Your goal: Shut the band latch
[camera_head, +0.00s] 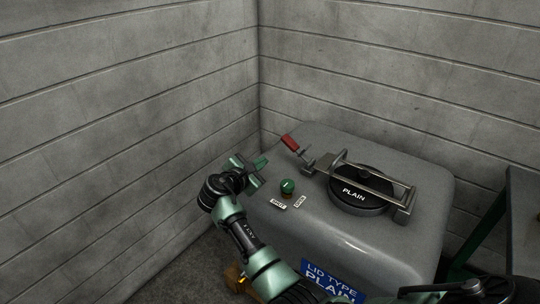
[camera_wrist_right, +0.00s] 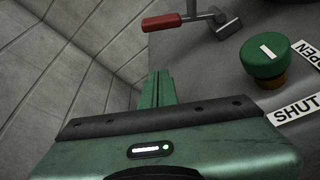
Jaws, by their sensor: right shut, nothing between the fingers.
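The band latch has a red handle (camera_head: 290,142) on a metal lever and pivot (camera_head: 308,164) at the left end of a metal band (camera_head: 378,174). The band spans a black round lid marked PLAIN (camera_head: 353,193) on a grey tank (camera_head: 340,236). The handle sticks out up and to the left. My right gripper (camera_head: 256,172) is shut and empty, just left of the tank and below the handle, apart from it. In the right wrist view the red handle (camera_wrist_right: 164,22) lies ahead of my right gripper (camera_wrist_right: 157,88). My left gripper does not show.
A green knob (camera_head: 287,186) with SHUT and OPEN labels stands on the tank near my right gripper. Block walls close in behind and at left. A blue LID TYPE PLAIN sign is on the tank's front. A dark table (camera_head: 523,218) stands at right.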

